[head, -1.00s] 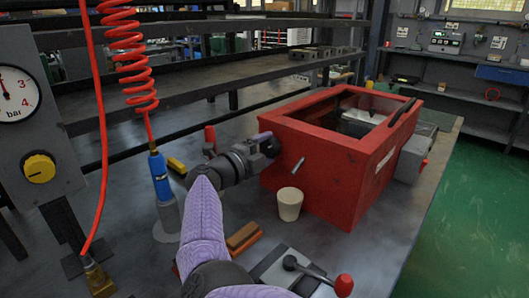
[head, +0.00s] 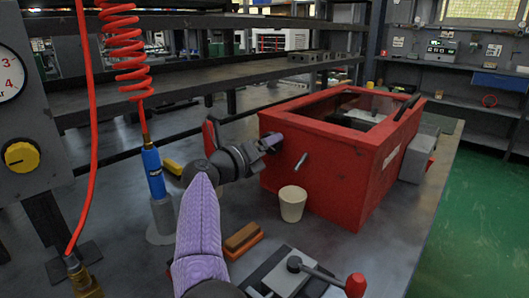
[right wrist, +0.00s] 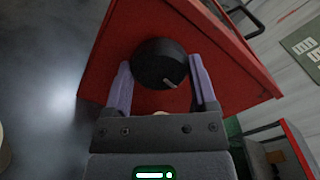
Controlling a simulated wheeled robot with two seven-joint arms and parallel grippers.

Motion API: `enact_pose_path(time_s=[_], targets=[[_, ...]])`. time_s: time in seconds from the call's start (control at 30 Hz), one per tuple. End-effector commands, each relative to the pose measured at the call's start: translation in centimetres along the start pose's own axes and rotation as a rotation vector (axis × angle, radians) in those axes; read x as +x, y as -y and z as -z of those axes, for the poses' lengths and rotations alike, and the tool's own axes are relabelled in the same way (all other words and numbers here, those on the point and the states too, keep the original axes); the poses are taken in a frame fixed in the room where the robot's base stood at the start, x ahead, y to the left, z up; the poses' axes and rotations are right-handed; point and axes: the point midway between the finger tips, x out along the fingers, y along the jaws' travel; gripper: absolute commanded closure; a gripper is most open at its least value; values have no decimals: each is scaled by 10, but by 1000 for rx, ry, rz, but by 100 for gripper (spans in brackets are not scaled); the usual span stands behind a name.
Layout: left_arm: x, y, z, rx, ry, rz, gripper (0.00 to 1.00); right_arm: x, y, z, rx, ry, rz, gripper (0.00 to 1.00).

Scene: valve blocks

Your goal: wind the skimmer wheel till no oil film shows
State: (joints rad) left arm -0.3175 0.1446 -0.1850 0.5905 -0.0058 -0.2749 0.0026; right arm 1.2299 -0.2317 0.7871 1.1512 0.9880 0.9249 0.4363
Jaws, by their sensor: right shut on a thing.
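The skimmer tank is a red box (head: 330,172) with an open or glazed top, at the right of the bench. Its wheel is a round black knob (right wrist: 160,62) with a white mark, on the box's face in the right wrist view. My right gripper (head: 272,142) is at the box's left face. In the right wrist view its two lilac fingers (right wrist: 161,82) lie on either side of the knob, shut on it. In the head view the gripper mostly hides the knob. Inside the box is a grey and dark surface; I cannot tell whether oil film shows. My left gripper is out of view.
A metal spout (head: 300,161) juts from the box above a cream cup (head: 292,203). A red-handled lever (head: 328,279), an orange-brown brush-like block (head: 243,238) and a blue air tool (head: 154,174) stand close to my arm. A gauge panel (head: 22,120) is at the left.

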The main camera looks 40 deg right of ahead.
Motion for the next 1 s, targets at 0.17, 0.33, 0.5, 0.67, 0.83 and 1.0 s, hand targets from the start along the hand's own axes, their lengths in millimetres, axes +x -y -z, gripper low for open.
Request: enact_pose_path(time_s=[0.17,0.33,0.5,0.67,0.83,1.0], targets=[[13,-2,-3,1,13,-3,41,0,-4,4,147,-3,-2,86],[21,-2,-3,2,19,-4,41,0,-4,3,268,-3,-2,86],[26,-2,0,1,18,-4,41,0,-3,3,358,-3,-1,86],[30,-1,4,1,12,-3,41,0,-2,2,413,-3,-2,86],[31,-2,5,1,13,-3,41,0,-2,2,443,-3,-2,86],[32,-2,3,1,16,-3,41,0,-1,1,452,-3,-2,86]])
